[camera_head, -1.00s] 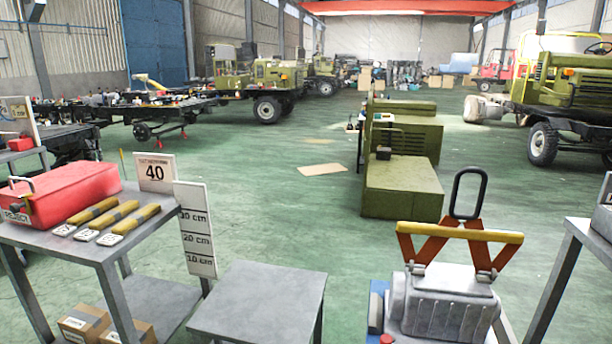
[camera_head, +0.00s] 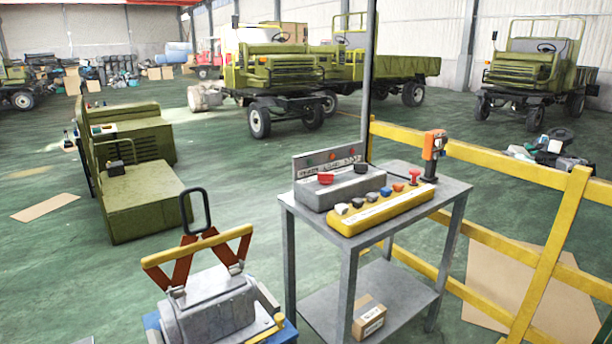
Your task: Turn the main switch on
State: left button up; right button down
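A grey metal table (camera_head: 455,189) stands right of centre. On it is a grey control box (camera_head: 352,186) with a red knob (camera_head: 325,178) on top and an upright label panel (camera_head: 328,160) behind, with small coloured lights. The panel's lettering is too small to read surely. I cannot tell for certain which control is the main switch, or the knob's on/off position. In front of the box lies a yellow control strip (camera_head: 382,213) with several coloured knobs and a red mushroom button (camera_head: 414,176). Neither of my grippers shows in the head view.
An orange tool (camera_head: 433,150) stands at the table's back right corner; a cardboard box (camera_head: 369,316) sits on the lower shelf. A grey machine with a yellow lifting bar (camera_head: 196,246) stands to the left. Yellow railing (camera_head: 520,170) runs behind and right.

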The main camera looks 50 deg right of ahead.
aim_at(324, 178)
jog(key=z, duration=1.75)
jog(key=i+j+u, duration=0.2)
jog(key=i, duration=0.5)
jog(key=i+j+u, duration=0.15)
jog(key=i, duration=0.5)
